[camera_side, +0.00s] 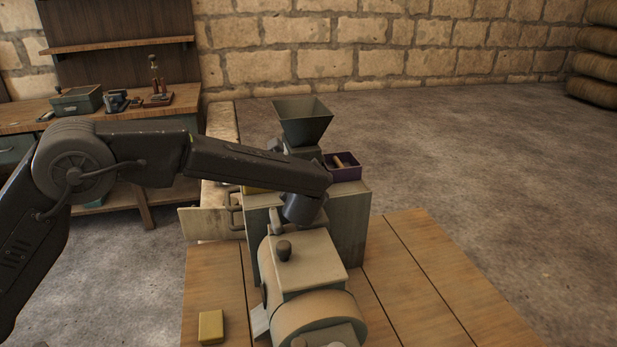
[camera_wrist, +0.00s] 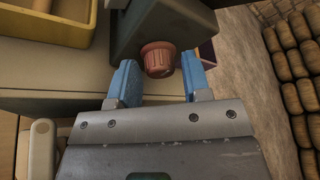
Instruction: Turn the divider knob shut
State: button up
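The divider knob, a reddish-brown ribbed knob (camera_wrist: 160,57), shows in the wrist view on the lower part of a dark grey housing (camera_wrist: 190,22). My gripper (camera_wrist: 158,68) has two blue fingers spread apart, one on each side of the knob, with gaps visible. I cannot tell how deep the knob sits between the fingertips. In the side view my wrist (camera_side: 303,207) is low in front of the grey machine (camera_side: 352,212), below its hopper (camera_side: 302,118). The knob and fingertips are hidden there by my arm.
A purple box (camera_side: 345,171) sits on the machine right of my wrist. A yellow tray (camera_wrist: 52,25) is at upper left in the wrist view. A beige block with a dark knob (camera_side: 302,265) and a drum (camera_side: 315,315) stand in front. The wooden table's right side (camera_side: 425,270) is clear.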

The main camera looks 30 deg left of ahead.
jog(key=shift+o, duration=0.8)
jog(key=v, duration=1.3)
jog(key=shift+s+d, duration=0.2)
jog(key=shift+s, duration=0.15)
jog(key=shift+r, duration=0.15)
